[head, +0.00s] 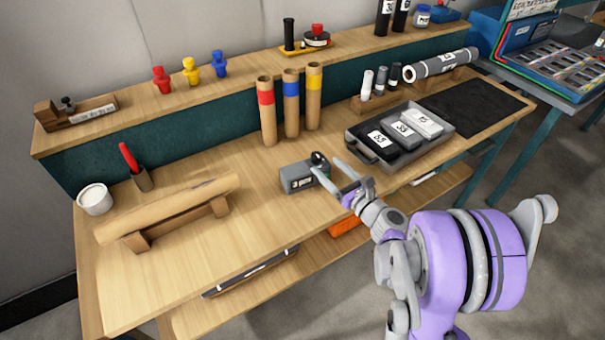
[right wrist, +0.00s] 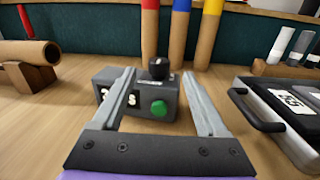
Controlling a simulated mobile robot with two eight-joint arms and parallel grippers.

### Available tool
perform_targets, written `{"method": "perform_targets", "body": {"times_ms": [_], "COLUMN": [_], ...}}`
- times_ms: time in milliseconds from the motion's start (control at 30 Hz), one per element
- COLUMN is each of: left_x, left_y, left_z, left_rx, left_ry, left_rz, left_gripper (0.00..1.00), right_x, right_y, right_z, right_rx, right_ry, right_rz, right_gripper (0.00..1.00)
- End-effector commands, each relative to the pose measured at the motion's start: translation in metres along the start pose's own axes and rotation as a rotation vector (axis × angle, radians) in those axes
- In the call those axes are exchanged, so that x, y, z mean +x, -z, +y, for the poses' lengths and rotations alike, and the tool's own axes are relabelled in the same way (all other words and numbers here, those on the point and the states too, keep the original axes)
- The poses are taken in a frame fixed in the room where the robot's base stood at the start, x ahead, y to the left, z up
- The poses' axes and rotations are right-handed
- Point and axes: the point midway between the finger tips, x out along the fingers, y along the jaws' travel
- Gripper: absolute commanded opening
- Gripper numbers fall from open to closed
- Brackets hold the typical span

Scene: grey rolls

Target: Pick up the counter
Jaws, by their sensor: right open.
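In the right wrist view the fingertips (right wrist: 158,75) lie to either side of the counter's right part, around the knob and button. I cannot tell if they touch it. My left gripper is out of view.
Three cardboard tubes with red, blue and yellow bands (head: 291,105) stand behind the counter. A grey tray (head: 448,133) with labelled boxes lies to the right. A brown roll (head: 170,208) rests on a wooden stand at left. Bare bench lies between roll and counter.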

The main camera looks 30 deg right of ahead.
Motion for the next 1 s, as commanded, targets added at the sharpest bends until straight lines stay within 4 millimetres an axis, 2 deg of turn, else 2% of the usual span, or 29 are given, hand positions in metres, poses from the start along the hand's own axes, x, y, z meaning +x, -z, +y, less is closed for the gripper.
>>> {"method": "perform_targets", "body": {"times_ms": [33,267,500,767,1000], "left_x": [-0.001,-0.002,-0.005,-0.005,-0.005], "left_y": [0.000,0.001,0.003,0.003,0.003], "left_z": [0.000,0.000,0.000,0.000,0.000], "left_rx": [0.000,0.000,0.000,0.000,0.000], "left_ry": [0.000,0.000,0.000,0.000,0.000], "left_rz": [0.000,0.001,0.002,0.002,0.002], "left_gripper": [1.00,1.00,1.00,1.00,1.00], "right_x": [0.008,0.026,0.061,0.065,0.065], "right_y": [0.000,-0.002,-0.004,-0.003,-0.003], "right_z": [0.001,0.001,0.002,0.001,0.001], "right_rx": [0.000,-0.001,-0.001,-0.002,-0.002], "right_ry": [-0.003,-0.002,-0.003,-0.001,-0.001], "right_rz": [0.000,0.001,0.001,0.001,0.001], "right_gripper": [0.76,0.76,0.76,0.76,0.33]}}
